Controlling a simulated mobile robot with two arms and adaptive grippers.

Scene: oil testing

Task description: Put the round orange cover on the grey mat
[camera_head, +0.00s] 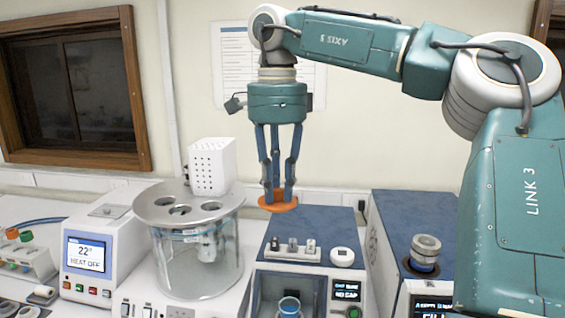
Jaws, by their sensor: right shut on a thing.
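The round orange cover (279,207) is held flat at the fingertips of my right gripper (278,192). The gripper points straight down and is shut on the cover's upper side. The cover appears in front of the back left part of the blue-topped test machine (322,225); I cannot tell the exact gap below it. I cannot make out a grey mat in this view. My left gripper is not in view.
Left of the cover stands a glass bath (210,268) with a round metal lid and a white perforated box (212,166). Small parts and a white knob (342,257) sit at the machine's front. Another blue-topped machine (413,215) stands to the right.

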